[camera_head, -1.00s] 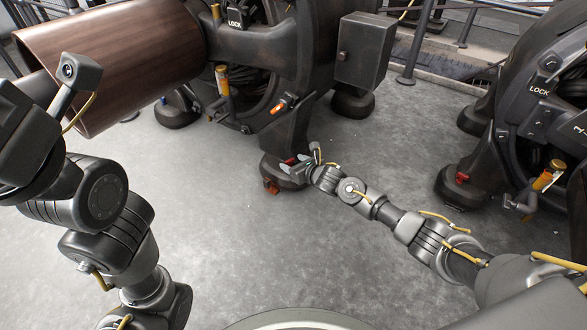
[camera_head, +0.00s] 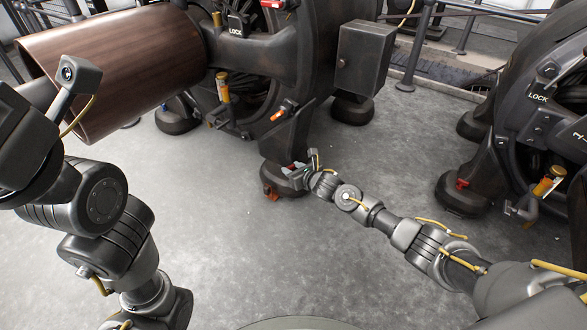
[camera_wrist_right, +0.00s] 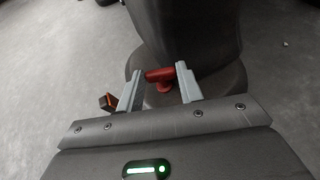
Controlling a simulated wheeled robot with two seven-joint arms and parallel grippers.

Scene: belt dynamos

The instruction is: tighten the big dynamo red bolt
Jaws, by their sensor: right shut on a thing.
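The big dynamo (camera_head: 310,60) stands at the top centre of the head view, with a round dark foot (camera_head: 270,173) on the floor. The red bolt (camera_wrist_right: 160,75) has a bar-shaped head and sits on the foot in the right wrist view. My right gripper (camera_wrist_right: 160,72) has its two grey fingers on either side of this head, shut on it. In the head view, my right gripper (camera_head: 293,170) is at the foot and largely hides the bolt. My left arm is at the left; its fingers are not in view.
The grey floor (camera_head: 240,240) between is clear.

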